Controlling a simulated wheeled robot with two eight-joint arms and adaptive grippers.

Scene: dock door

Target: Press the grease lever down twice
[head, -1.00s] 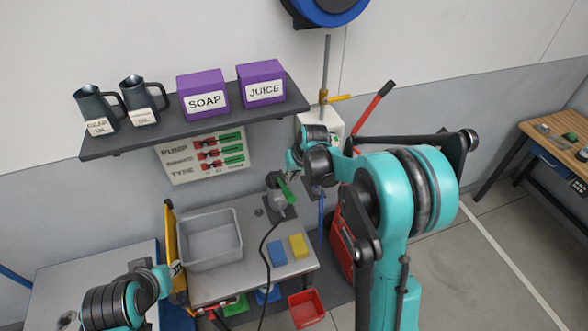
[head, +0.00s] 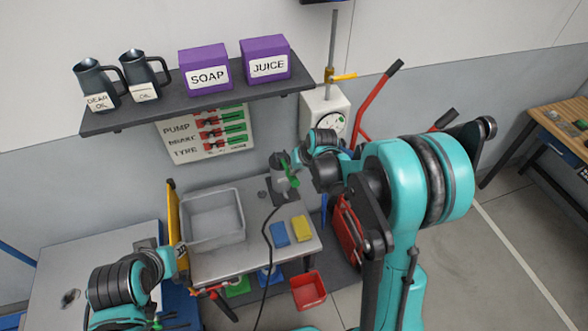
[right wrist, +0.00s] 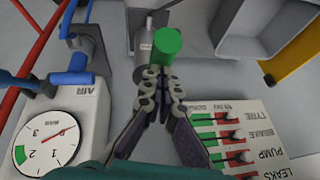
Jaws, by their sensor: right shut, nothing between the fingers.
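The grease lever has a green handle (head: 290,174) at the grey pump (head: 280,187), near the back right corner of the metal bench. In the right wrist view, the round green end of the handle (right wrist: 167,46) is just ahead of the fingertips. My right gripper (head: 298,159) is shut and empty beside the handle; it also shows in the right wrist view (right wrist: 157,74). I cannot tell whether it touches the handle. Part of the lever is hidden behind the handle's end and fingers. My left arm shows at the lower left, but its gripper is not clearly visible.
A grey bin (head: 211,218), a blue block (head: 279,233) and a yellow block (head: 301,228) are on the bench. A shelf (head: 200,112) with jugs and purple boxes hangs above. A white air unit (right wrist: 75,115) with a gauge stands close beside my right gripper.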

